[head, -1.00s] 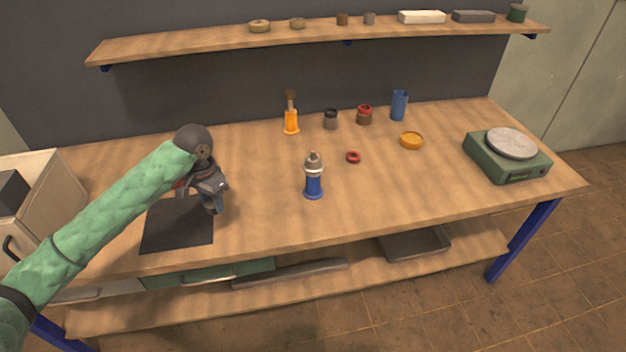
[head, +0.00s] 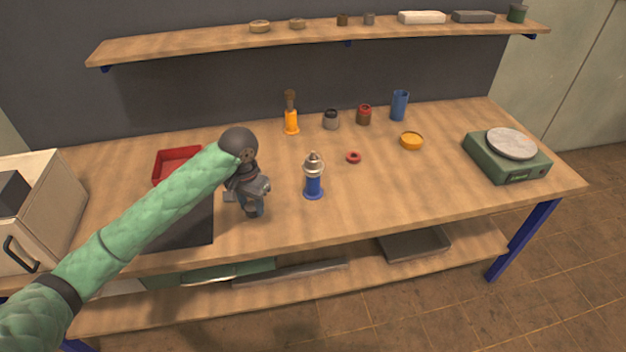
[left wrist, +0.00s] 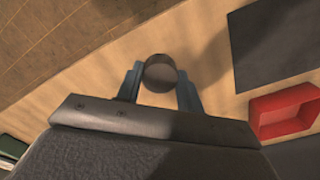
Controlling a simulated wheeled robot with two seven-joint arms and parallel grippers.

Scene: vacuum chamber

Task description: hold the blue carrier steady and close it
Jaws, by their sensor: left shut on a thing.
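A blue-based carrier (head: 313,187) with a silvery upper part stands upright on the bench, near the middle of the head view. My left gripper (head: 250,208) is over the bench to the left of this carrier and apart from it. In the left wrist view, its two fingers (left wrist: 160,88) are shut on a small round grey-brown piece (left wrist: 160,72), seen end-on. The gripper mostly hides this piece in the head view. My right gripper is not in view.
An orange holder (head: 291,122), small jars (head: 331,119), a blue cylinder (head: 399,105), a red ring (head: 354,157) and an orange dish (head: 411,140) stand behind or right. A green hotplate (head: 507,160) is far right. A red tray (head: 163,174) and dark mat (head: 190,236) are left.

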